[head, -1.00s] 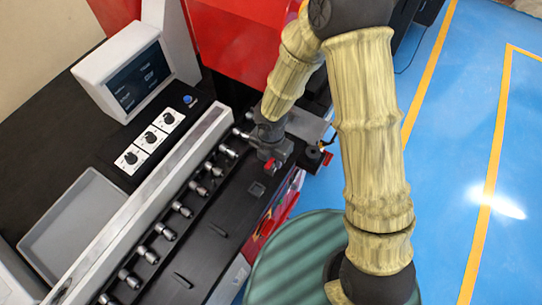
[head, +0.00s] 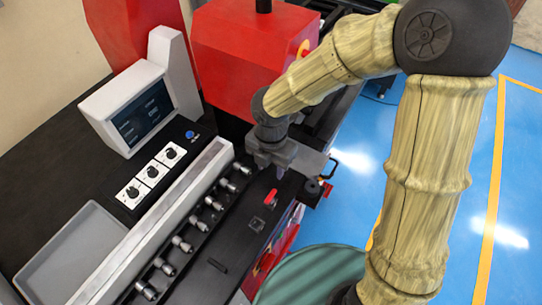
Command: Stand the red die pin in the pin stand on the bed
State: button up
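The red die pin (head: 271,196) shows as a small, slanting red piece over the black bed (head: 232,250), just below my gripper in the head view. I cannot tell whether it lies or stands. A small square fitting, which looks like the pin stand (head: 256,224), is on the bed a little below and left of the red pin. No red shows in it. My gripper (head: 281,171) points down over the bed just behind the pin and appears apart from it. Its fingers are small and dark, so their opening is unclear.
A row of metal knobs (head: 213,203) runs along the bed's left side beside a pale rail (head: 160,220). A red housing (head: 245,60) rises behind. A control screen (head: 143,112) is at left.

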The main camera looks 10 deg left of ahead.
notch_tip(320, 180, up, 3)
jog(key=shift+r, duration=0.1)
dwell(0.9)
jog(key=s+d+f+m+t+b, duration=0.1)
jog(key=d+f+m+b, duration=0.1)
jog(key=d+m, duration=0.9)
jog(key=d+f+m+t+b, duration=0.1)
jog(key=d+f+m+b, duration=0.1)
jog(key=d+m, duration=0.9)
jog(key=m+b, duration=0.1)
jog(key=m, duration=0.8)
jog(key=shift+s+t, duration=0.3)
jog(key=shift+s, duration=0.1)
jog(key=shift+a, duration=0.15)
